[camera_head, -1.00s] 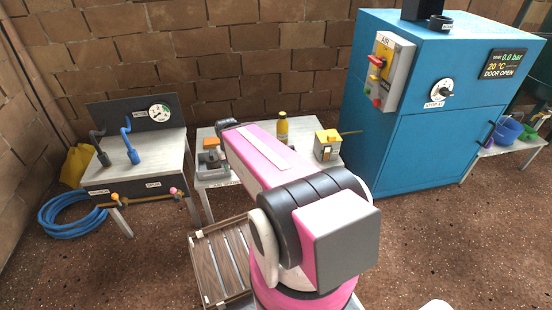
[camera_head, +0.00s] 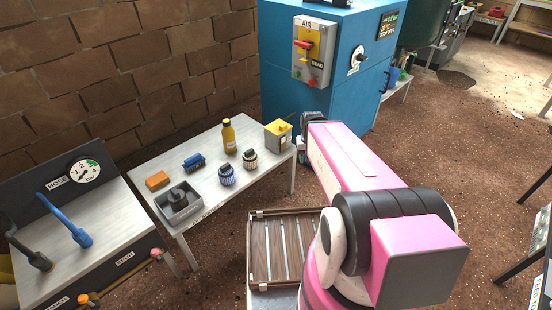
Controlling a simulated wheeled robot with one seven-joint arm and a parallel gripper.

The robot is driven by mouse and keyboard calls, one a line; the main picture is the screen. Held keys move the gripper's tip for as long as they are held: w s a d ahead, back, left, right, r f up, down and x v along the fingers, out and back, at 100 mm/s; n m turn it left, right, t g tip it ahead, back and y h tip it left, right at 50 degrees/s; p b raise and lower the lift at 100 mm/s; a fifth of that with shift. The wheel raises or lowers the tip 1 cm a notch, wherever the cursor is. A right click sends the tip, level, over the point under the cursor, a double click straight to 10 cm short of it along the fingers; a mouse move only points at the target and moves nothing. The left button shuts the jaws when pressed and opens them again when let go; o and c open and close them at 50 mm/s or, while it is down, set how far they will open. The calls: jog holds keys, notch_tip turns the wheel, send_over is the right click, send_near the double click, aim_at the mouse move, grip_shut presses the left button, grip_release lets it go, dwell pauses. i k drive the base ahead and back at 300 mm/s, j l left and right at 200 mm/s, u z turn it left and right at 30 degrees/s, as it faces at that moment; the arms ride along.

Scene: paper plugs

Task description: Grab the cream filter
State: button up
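Two small ribbed canisters with dark tops stand upright on the light work table. The cream one, which looks like the cream filter (camera_head: 250,159), is the right and farther of the two. The blue-and-white one (camera_head: 226,176) stands just left of it and nearer. My pink arm reaches away from the camera on the right, its far end beyond the table's right edge. My gripper's fingers are hidden behind the arm, and nothing of mine touches the cream filter.
The table (camera_head: 207,190) also holds a yellow bottle (camera_head: 229,137), a yellow-topped box (camera_head: 278,135), a blue brush-like item (camera_head: 194,162), an orange block (camera_head: 158,180) and a grey tray (camera_head: 178,205). A blue cabinet (camera_head: 283,80) stands behind. A slatted wooden rack (camera_head: 262,250) lies in front.

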aim_at(250, 158)
jog(key=j+z, duration=0.1)
jog(key=z, duration=0.3)
jog(key=k+z, duration=0.1)
jog(key=z, duration=0.3)
jog(key=k+z, duration=0.1)
jog(key=z, duration=0.3)
jog(key=k+j+z, duration=0.15)
jog(key=k+z, duration=0.2)
jog(key=k, duration=0.25)
jog(key=k+u, duration=0.4)
jog(key=k+j+u, duration=0.1)
jog(key=k+u, duration=0.35)
jog(key=u, duration=0.25)
jog(key=k+j+u, duration=0.1)
jog(key=u, duration=0.2)
